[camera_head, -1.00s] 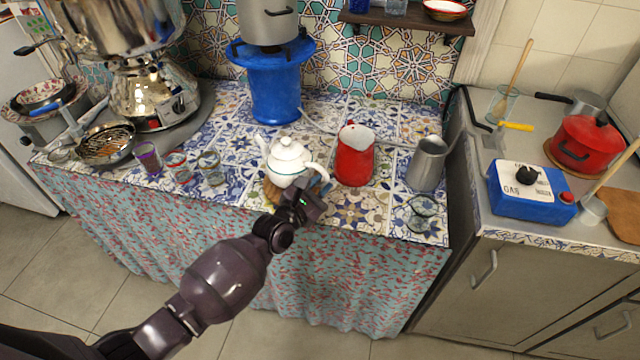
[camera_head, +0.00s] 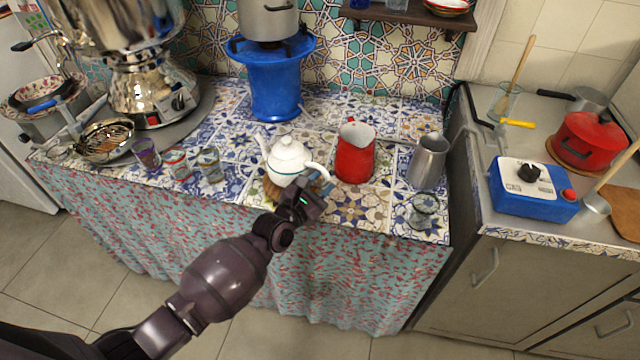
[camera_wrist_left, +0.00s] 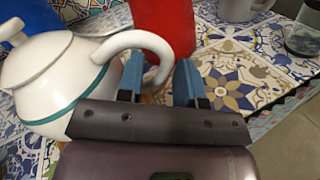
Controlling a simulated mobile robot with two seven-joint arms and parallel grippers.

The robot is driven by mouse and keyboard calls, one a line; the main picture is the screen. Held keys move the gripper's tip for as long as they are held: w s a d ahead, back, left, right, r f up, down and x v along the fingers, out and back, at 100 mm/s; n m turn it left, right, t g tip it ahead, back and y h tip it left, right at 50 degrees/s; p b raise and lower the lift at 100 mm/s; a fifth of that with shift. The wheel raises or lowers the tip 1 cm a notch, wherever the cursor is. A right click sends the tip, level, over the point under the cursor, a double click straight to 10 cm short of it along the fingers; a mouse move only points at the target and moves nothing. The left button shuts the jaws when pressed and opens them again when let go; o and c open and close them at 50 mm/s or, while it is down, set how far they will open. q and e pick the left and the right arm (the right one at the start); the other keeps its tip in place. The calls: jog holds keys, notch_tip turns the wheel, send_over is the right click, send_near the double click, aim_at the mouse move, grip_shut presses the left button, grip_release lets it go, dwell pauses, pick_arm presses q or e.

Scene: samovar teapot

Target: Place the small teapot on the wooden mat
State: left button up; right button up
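The small white teapot (camera_head: 287,158) with a green band stands upright at the front of the tiled counter. A tan edge of the wooden mat (camera_head: 271,191) shows beneath it; most of the mat is hidden by the teapot and my gripper. My left gripper (camera_head: 318,187) is at the teapot's handle side. In the left wrist view, my left gripper (camera_wrist_left: 160,82) is open, with its two blue-padded fingers apart and the lower part of the teapot's handle (camera_wrist_left: 135,40) between them. The teapot's body (camera_wrist_left: 50,75) is left of the fingers. My right gripper is not in view.
A red pitcher (camera_head: 355,153) stands close to the right of the handle. A metal jug (camera_head: 428,162) and a glass jar (camera_head: 424,211) are farther right. Several small glasses stand left, near the samovar (camera_head: 150,95). A blue stove (camera_head: 273,85) stands behind.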

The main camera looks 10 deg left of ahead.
pick_arm(q)
jog(key=shift+o, duration=1.4)
jog(key=shift+f, duration=0.1)
jog(key=v, duration=1.1)
jog(key=shift+p, duration=0.3)
